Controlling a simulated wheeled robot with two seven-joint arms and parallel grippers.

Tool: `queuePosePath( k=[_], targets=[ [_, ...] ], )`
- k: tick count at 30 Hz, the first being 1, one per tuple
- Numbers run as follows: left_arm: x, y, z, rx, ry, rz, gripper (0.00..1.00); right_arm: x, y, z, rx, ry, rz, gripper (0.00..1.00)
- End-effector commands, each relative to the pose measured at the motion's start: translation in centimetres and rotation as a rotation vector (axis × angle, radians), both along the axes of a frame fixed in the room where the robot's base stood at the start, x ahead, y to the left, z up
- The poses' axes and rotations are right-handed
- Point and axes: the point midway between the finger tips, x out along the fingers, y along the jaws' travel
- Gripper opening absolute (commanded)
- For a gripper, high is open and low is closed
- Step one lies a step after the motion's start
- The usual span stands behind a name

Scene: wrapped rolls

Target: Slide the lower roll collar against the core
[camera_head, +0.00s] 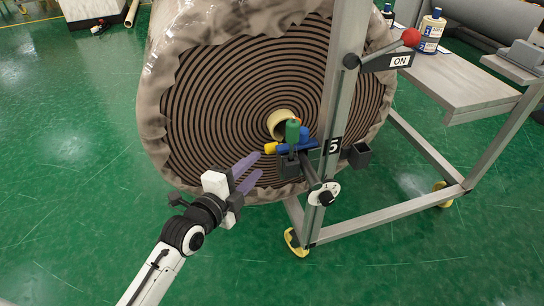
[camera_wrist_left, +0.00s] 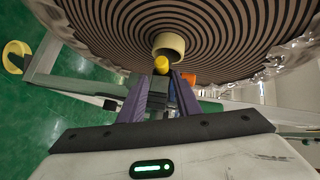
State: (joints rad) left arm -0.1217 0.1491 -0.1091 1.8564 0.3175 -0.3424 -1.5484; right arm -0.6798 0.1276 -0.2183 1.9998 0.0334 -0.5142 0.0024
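The large wrapped roll (camera_head: 215,100) shows its striped brown and black end face. Its cream core tube (camera_head: 281,124) sticks out at the middle, and the core also shows in the wrist view (camera_wrist_left: 168,43). Beside the core, a small fixture with a green knob (camera_head: 292,131), a blue body (camera_head: 287,148) and a yellow tip (camera_head: 270,148) sits on the stand. I cannot tell which part is the collar. My left gripper (camera_head: 259,164) has its purple fingers apart, left of and below the fixture. In the wrist view the yellow tip (camera_wrist_left: 161,64) lies just beyond the fingertips.
A grey table (camera_head: 455,85) with a bottle (camera_head: 430,32) is at right.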

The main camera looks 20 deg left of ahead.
Motion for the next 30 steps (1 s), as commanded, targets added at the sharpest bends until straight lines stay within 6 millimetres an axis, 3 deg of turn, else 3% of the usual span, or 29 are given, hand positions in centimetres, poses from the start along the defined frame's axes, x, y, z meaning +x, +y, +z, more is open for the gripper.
queuePosePath(
  k=[18,30],
  targets=[
    [9.0,-1.8,-1.5,0.016,-0.011,-0.002,0.3,-0.3,0.1,-1.3,0.009,0.002,-0.003,0.44],
    [10.0,-2.0,-1.6,0.017,-0.011,-0.002,0.3,-0.3,0.0,-1.3,0.008,0.001,-0.004,0.44]
  ],
)
